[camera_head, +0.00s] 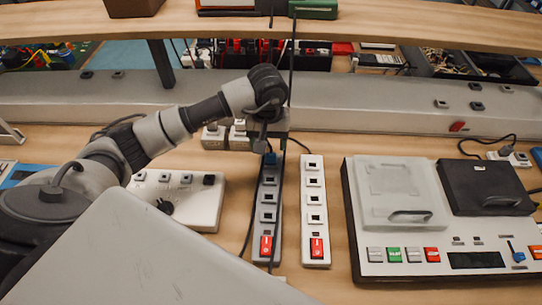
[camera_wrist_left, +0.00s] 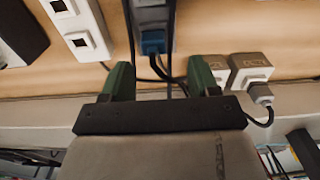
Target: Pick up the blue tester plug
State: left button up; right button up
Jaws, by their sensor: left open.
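A blue plug (camera_head: 270,158) sits at the far end of a dark grey power strip (camera_head: 267,200), apparently in its end socket. It also shows in the left wrist view (camera_wrist_left: 153,42), with dark cords running from it toward my gripper. My left gripper (camera_head: 268,143) is above this far end, pointing down, and partly hides the plug in the head view. In the left wrist view its two green fingers (camera_wrist_left: 160,64) are apart, with the plug beyond the gap between their tips. The plug is not gripped. My right gripper is not in view.
A white power strip (camera_head: 314,210) stands close to the right of the grey one. White adapters (camera_head: 213,136) are just behind and left. A white socket box (camera_head: 180,200) is left, and a large tester device (camera_head: 440,262) is right. A shelf edge (camera_head: 400,35) crosses above.

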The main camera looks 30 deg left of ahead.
aim_at(271, 154)
pick_arm(q)
jog(key=f+p, duration=0.1)
jog(key=f, duration=0.1)
jog(key=d+f, duration=0.1)
jog(key=f, duration=0.1)
jog(key=shift+s+f+p, duration=0.2)
jog(key=shift+p, duration=0.15)
jog(key=shift+f, duration=0.4)
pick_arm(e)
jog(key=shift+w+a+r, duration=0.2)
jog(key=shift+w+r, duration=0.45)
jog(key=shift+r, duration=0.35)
pick_arm(q)
jog(key=shift+c, duration=0.2)
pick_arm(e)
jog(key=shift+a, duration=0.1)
pick_arm(q)
jog(key=shift+c, duration=1.3)
jog(key=c, duration=0.7)
jog(key=shift+o, duration=0.2)
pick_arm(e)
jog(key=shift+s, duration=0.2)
